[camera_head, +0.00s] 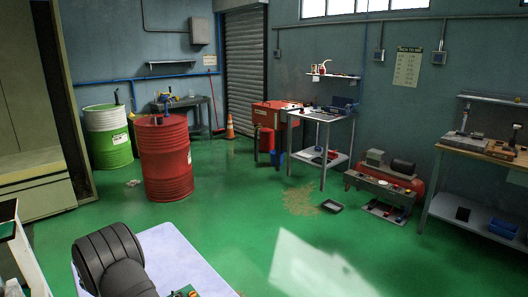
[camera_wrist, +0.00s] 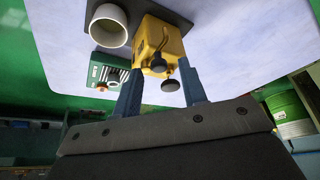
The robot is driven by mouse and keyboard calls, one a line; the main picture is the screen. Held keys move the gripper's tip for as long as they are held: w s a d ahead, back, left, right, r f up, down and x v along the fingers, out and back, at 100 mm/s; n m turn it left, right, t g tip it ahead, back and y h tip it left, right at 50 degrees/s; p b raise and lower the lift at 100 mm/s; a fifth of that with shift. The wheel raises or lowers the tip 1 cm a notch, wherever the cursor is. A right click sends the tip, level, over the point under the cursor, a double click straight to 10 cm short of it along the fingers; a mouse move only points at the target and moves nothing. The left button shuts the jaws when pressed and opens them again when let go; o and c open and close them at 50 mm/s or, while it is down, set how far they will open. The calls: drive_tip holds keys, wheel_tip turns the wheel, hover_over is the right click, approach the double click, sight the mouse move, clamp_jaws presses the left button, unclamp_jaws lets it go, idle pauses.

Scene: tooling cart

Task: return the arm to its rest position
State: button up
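My gripper (camera_wrist: 160,78) shows in the wrist view with its two blue fingers spread apart. Nothing is visibly clamped between them. A yellow block with black knobs (camera_wrist: 158,42) lies just beyond the fingertips, on a dark plate on the pale worktop (camera_wrist: 235,50). How close the fingers are to the block is hard to tell. In the head view, a dark rounded part of my arm (camera_head: 110,260) is over the worktop (camera_head: 172,252) at the lower left. My gripper does not show there.
In the wrist view, a white cup-like ring (camera_wrist: 108,26) and a green part (camera_wrist: 107,72) are beside the block. In the head view, a red drum (camera_head: 163,160), a green drum (camera_head: 108,137) and a wooden-topped bench (camera_head: 475,151) stand farther off. Open green floor (camera_head: 240,215) lies beyond the worktop.

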drive_tip(key=shift+s+d+r+n+g+y, duration=0.1)
drive_tip(key=shift+s+d+r+n+y, duration=0.4)
drive_tip(key=shift+n, duration=0.75)
drive_tip(key=shift+s+d+r+n+g+y, duration=0.15)
drive_tip(key=shift+d+r+n+y, duration=0.4)
drive_tip(key=shift+n, duration=0.65)
drive_tip(key=shift+s+d+r+n+g+y, duration=0.1)
drive_tip(key=shift+s+d+r+n+y, duration=0.4)
drive_tip(key=shift+n, duration=0.75)
drive_tip(key=shift+w+d+r, duration=0.1)
drive_tip(key=shift+w+r, duration=0.05)
drive_tip(key=shift+r, duration=0.05)
drive_tip(key=shift+o, duration=0.2)
